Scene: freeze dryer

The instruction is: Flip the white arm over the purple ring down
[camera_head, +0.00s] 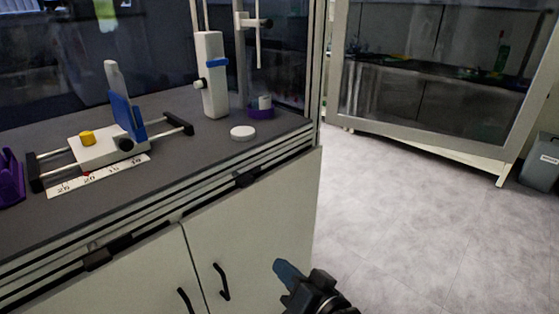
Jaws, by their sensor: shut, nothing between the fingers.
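A purple ring (261,112) sits on the grey worktop near its far right corner, with a small white piece standing in it. Above it, a white bracket-like arm (246,20) with a dark knob at its right end stands level near the top of the picture. A thin white rod (258,45) hangs upright below it, its lower end well above the ring. My gripper (284,268) is at the bottom, low in front of the cabinet and far from the ring and the arm. Its blue fingers are shut with nothing between them.
A white stand (211,85) with a blue band is left of the ring. A flat white disc (242,133) lies in front. A blue-and-white slide device (100,146) and purple rack (10,178) are farther left. Cabinet handles (221,282) project near my gripper.

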